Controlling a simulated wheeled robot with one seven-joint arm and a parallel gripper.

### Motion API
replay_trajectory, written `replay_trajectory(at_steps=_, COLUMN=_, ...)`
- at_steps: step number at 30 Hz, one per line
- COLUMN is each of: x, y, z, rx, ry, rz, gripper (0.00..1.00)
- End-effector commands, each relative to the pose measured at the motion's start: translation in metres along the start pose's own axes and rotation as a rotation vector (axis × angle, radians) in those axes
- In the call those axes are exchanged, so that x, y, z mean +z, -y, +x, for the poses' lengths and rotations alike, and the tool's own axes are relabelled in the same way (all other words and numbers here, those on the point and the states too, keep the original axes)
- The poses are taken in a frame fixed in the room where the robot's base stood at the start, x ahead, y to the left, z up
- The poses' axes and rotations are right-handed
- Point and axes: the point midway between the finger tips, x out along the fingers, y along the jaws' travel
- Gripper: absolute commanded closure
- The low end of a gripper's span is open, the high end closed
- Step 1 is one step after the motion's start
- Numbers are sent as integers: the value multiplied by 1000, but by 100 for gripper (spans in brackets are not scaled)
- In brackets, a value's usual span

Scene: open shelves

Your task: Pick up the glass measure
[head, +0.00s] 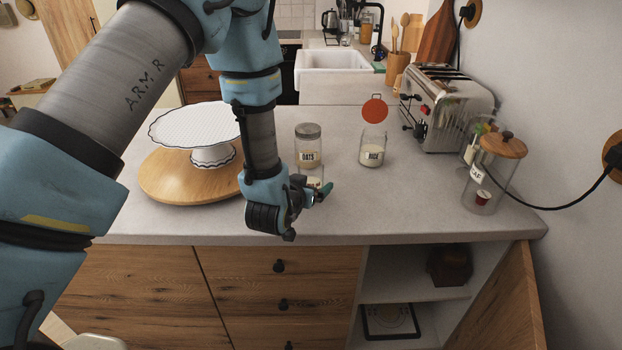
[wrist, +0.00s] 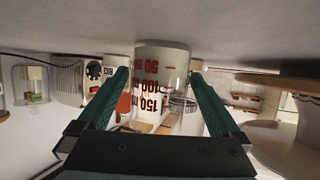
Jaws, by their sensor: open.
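The glass measure (wrist: 160,75) is a clear, pale-based vessel with red 50, 100 and 150 markings. In the wrist view, which is upside down, it stands between the two green fingers of my gripper (wrist: 158,74). The fingers are open on either side of it, and I cannot tell whether either touches it. In the head view the glass measure (head: 315,181) is mostly hidden behind my gripper (head: 322,192), in front of the oats jar.
The oats jar (head: 308,148) stands close behind, and the rice jar (head: 372,150) to its right. A cake stand (head: 195,127) on a wooden board (head: 165,183) is to the left. A toaster (head: 448,108) and a wooden-lidded jar (head: 487,185) stand right. The counter's front right is clear.

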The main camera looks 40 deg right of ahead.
Motion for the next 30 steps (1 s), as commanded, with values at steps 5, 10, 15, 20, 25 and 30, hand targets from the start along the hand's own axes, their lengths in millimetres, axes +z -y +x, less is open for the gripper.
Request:
replay_trajectory(at_steps=5, x=0, y=0, z=5, rx=1, ry=0, rz=0, gripper=0)
replay_trajectory(at_steps=10, x=1, y=0, z=5, rx=0, ry=0, rz=0, gripper=5)
replay_trajectory(at_steps=15, x=1, y=0, z=5, rx=0, ry=0, rz=0, gripper=24)
replay_trajectory(at_steps=20, x=0, y=0, z=5, rx=0, ry=0, rz=0, gripper=42)
replay_trajectory(at_steps=25, x=0, y=0, z=5, rx=0, ry=0, rz=0, gripper=61)
replay_trajectory(at_steps=30, x=0, y=0, z=5, rx=0, ry=-1, rz=0, gripper=80)
